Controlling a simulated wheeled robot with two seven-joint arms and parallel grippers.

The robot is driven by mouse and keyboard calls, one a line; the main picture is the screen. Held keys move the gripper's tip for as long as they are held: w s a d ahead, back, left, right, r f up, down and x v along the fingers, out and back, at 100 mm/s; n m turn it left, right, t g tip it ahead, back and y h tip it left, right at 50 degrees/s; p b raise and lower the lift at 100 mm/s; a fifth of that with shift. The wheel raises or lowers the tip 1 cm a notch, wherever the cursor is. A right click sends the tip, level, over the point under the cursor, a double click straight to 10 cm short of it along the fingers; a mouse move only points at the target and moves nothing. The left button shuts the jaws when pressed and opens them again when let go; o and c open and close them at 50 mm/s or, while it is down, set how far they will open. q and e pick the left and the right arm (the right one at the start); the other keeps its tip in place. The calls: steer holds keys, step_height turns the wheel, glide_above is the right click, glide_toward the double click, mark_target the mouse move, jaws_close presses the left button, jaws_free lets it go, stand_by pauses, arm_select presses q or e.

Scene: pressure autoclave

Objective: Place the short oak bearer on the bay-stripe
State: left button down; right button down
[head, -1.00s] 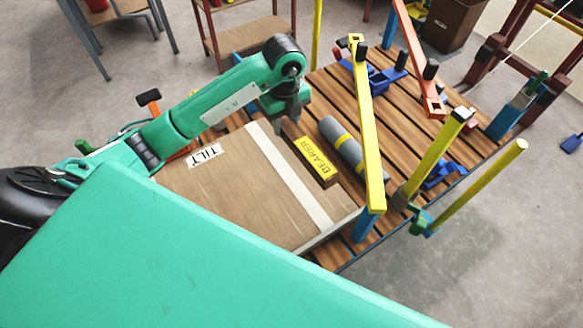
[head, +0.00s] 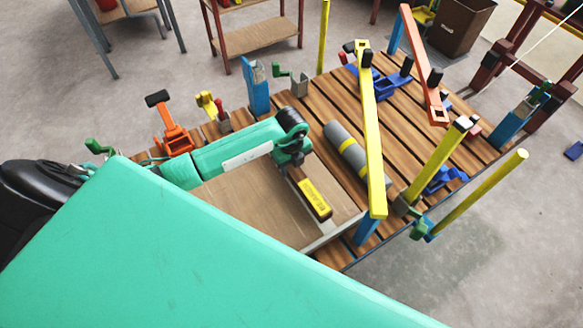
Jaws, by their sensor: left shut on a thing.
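The short oak bearer (head: 314,198) is a small block with a yellow labelled top. The bearer is over the wooden panel (head: 262,205), where the pale bay-stripe ran a second ago. The stripe is now mostly hidden behind my left arm and the bearer. I cannot tell whether the bearer touches the panel. My right gripper is not in view.
A grey cylinder with a yellow band (head: 345,146) lies right of the bearer. An orange clamp-like part (head: 174,130) and a blue upright (head: 257,88) are at the deck's left and back. Bare slats (head: 310,98) show behind.

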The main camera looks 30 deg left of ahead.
mark_target(291, 166)
arm_select(q)
steer(key=shift+f, duration=0.95)
steer(key=shift+f, duration=0.1)
steer(key=c, duration=0.9)
jaws_free()
step_height(291, 166, up, 12)
steer(key=shift+r+b, duration=0.1)
steer(key=shift+b, duration=0.5)
